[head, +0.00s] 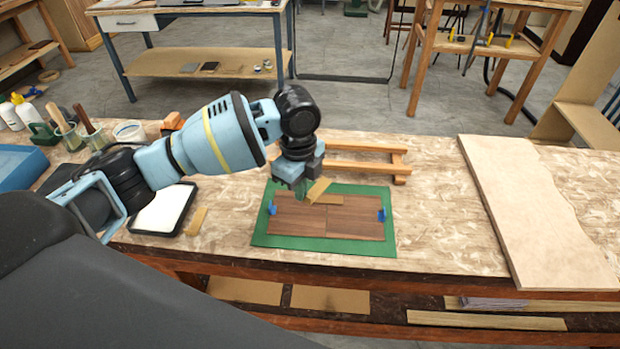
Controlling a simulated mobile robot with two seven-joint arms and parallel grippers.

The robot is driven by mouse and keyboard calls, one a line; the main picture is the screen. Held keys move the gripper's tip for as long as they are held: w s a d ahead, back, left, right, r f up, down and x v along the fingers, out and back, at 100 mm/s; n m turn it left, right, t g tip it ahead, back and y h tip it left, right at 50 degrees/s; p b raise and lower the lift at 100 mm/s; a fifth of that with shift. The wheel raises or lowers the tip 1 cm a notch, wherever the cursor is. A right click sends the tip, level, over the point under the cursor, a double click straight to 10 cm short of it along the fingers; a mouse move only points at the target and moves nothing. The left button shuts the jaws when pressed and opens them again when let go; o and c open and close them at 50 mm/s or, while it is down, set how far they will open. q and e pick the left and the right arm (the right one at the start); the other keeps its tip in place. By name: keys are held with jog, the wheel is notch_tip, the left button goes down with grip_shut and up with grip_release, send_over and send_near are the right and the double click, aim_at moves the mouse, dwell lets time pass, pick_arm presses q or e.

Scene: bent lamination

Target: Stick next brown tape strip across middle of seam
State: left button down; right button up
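Two dark brown veneer sheets (355,222) lie side by side on a green mat (262,239), with the seam running between them. A lighter brown tape strip (328,200) lies across the far end of the seam. My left gripper (303,188) is just above the far-left part of the sheets, pointing down. A tilted brown tape strip (318,188) is at its fingertips and appears held; the fingers are partly hidden. Another brown strip (197,221) lies on the bench to the left. Blue clips (272,208) sit at the left and right of the sheets. My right gripper is out of view.
A black tray (190,218) with a white sheet lies left of the mat. A large pale board (540,210) covers the bench at right. Bottles and brush pots (62,135) stand at far left.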

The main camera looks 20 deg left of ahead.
pick_arm(q)
jog(key=w+m, duration=0.1)
jog(key=m, duration=0.3)
jog(key=w+f+m, duration=0.1)
jog(key=w+m, duration=0.1)
jog(key=m, duration=0.2)
jog(key=w+f+m, duration=0.1)
jog(key=w+m, duration=0.1)
jog(key=m, duration=0.1)
jog(key=shift+w+f+m, duration=0.15)
jog(key=shift+f+m, duration=0.05)
jog(key=shift+m, duration=0.2)
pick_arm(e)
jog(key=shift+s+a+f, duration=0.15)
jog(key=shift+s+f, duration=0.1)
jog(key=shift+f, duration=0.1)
pick_arm(q)
jog(key=shift+f+b, duration=0.1)
jog(key=shift+b, duration=0.2)
